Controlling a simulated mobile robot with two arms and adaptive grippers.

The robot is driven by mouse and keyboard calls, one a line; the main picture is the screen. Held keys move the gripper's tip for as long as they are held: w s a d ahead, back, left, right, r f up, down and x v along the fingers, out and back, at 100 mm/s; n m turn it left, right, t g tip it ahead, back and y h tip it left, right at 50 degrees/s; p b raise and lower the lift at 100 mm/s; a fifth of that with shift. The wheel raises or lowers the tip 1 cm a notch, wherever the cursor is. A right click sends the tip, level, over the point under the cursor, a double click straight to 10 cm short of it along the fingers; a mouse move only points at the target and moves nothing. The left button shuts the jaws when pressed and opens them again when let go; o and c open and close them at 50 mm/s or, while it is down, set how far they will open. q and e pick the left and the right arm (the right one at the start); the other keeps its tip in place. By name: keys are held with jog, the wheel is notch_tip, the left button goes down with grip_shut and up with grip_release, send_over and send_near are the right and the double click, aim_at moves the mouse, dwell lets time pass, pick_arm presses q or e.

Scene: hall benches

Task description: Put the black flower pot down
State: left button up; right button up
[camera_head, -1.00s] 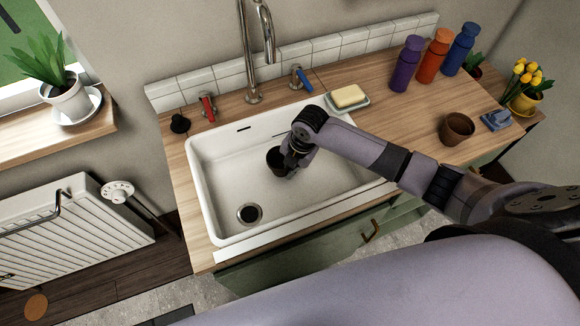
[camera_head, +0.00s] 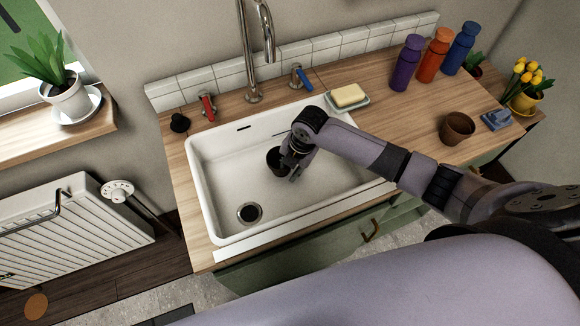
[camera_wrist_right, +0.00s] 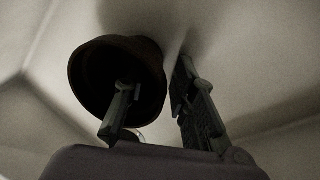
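The black flower pot (camera_head: 274,161) is in the white sink basin (camera_head: 225,178), near the middle and upright as far as I can see. My right gripper (camera_head: 292,172) is down in the basin at the pot's right side and partly covers it. In the right wrist view the pot (camera_wrist_right: 88,75) shows its dark mouth. One finger of the gripper (camera_wrist_right: 155,98) reaches over the mouth, and the other is outside the wall with a gap to it. The fingers are apart and not pressed on the wall. My left gripper is out of view.
A tall tap (camera_head: 252,60) rises behind the basin, between a red-handled valve (camera_head: 208,107) and a blue-handled one (camera_head: 301,79). A soap dish (camera_head: 349,97) sits at the basin's back right corner. A brown pot (camera_head: 457,128) and bottles (camera_head: 432,57) stand on the right counter.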

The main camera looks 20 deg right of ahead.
jog(key=v, duration=1.2)
jog(key=shift+r, duration=0.2)
